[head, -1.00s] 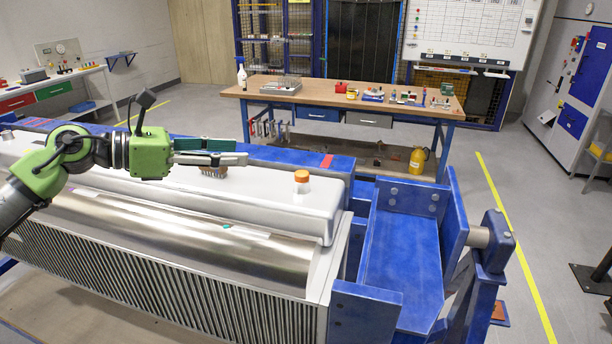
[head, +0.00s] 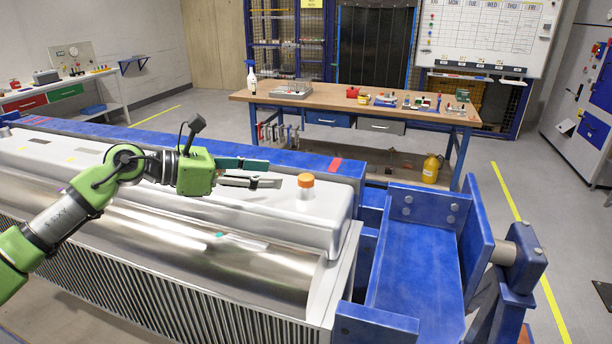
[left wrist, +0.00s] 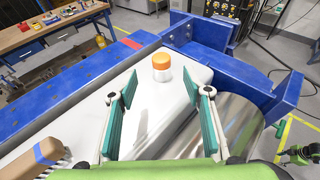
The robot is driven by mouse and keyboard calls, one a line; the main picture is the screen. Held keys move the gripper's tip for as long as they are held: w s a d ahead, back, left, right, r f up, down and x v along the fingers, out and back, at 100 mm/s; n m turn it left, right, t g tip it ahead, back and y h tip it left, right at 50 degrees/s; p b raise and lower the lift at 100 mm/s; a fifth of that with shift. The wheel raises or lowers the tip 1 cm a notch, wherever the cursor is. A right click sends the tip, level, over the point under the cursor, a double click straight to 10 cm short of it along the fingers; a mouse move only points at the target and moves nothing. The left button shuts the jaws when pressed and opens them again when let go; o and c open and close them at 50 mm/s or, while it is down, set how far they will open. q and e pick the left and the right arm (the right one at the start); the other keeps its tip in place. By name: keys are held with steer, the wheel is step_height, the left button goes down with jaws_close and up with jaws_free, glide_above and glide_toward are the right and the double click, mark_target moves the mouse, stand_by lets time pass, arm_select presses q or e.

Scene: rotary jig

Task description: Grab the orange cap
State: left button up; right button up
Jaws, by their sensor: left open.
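The orange cap (head: 306,180) sits on top of a short white cylinder (head: 306,192), upright on the silver-white housing of the large workpiece. In the left wrist view the orange cap (left wrist: 161,61) shows ahead of the fingers, between their lines and apart from them. My left gripper (head: 275,173) is open and empty, a short way left of the cap in the head view. Its two teal-padded fingers also show in the left wrist view (left wrist: 161,107). My right gripper is not visible in the head view; a green piece at the right edge of the left wrist view is unclear.
A brush with a wooden back (left wrist: 35,153) lies on the housing at lower left in the left wrist view. The blue jig frame (head: 415,270) stands right of the workpiece. A workbench (head: 350,107) with small items stands behind, across clear floor.

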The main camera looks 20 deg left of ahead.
mark_target(301, 178)
arm_select(q)
steer(key=x, duration=0.3)
steer(key=shift+w+p, duration=0.15)
steer(key=shift+p, duration=0.2)
steer(key=p+x, duration=0.3)
steer(key=x, duration=0.1)
steer(key=shift+d+f, duration=0.1)
steer(key=shift+d, duration=0.1)
steer(key=shift+w+d+f, duration=0.2)
steer(key=shift+d+f, duration=0.05)
steer(key=shift+f, duration=0.05)
steer(key=c, duration=0.9)
